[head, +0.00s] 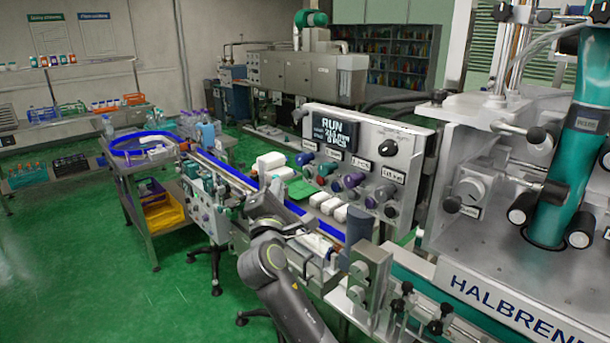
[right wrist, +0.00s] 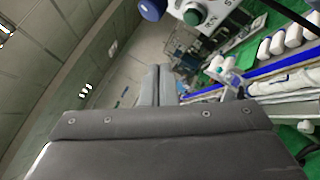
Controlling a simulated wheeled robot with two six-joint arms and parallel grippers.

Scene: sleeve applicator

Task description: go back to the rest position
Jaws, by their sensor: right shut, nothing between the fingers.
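My right arm comes in from the bottom of the head view and reaches up over the near side of the conveyor (head: 230,172). My right gripper (head: 262,207) is at its far end, small and partly hidden by my own wrist. In the right wrist view the two grey fingers (right wrist: 157,86) lie together, with nothing between them. The conveyor's blue guide and white bottles show to the right of the fingers there, apart from them. My left gripper is in neither view.
A control panel (head: 355,155) with a RUN display and knobs stands behind the conveyor. A large HALBRENN machine (head: 490,235) fills the right side. A metal cart (head: 122,172) stands left. Green floor (head: 70,290) at lower left is clear.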

